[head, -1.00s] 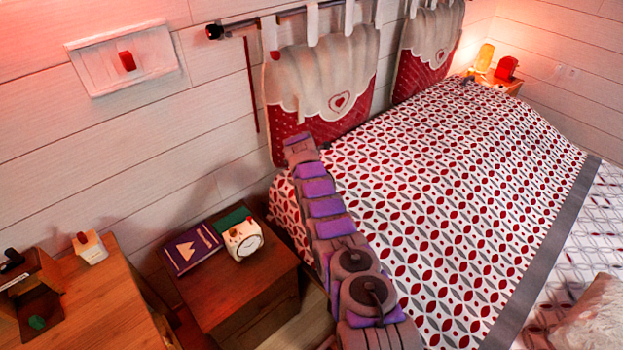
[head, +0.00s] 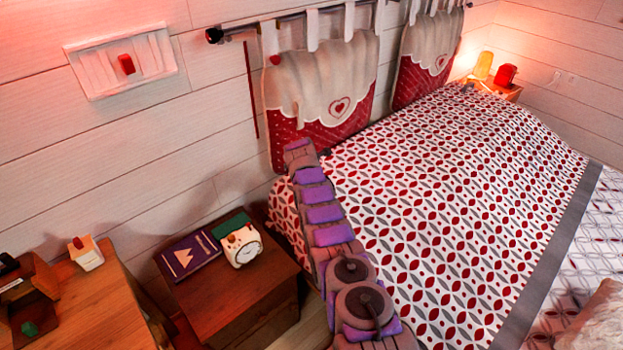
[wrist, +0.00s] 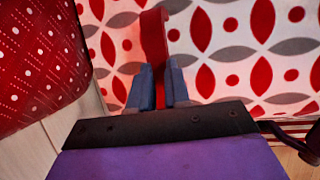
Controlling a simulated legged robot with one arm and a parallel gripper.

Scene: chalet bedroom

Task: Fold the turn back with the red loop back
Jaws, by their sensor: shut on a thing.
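The red loop (wrist: 153,40) is a bright red strap in the wrist view. It runs down between the two blue-grey fingers of my gripper (wrist: 158,82), which is shut on it. Behind it lies the white cloth (wrist: 232,45) with red and grey leaf shapes. In the head view this patterned cover (head: 450,190) lies spread over the bed, with a grey band (head: 548,262) along its right edge. My arm reaches over its left side toward the headboard end. The loop and fingertips cannot be made out in the head view.
Red and cream hanging cushions (head: 320,95) hang from a rod (head: 290,20) by the arm's end. A bedside table (head: 235,290) holds a clock (head: 242,246) and a book (head: 190,255). A wooden desk (head: 95,315) stands at lower left. A lamp (head: 484,65) glows at the far corner.

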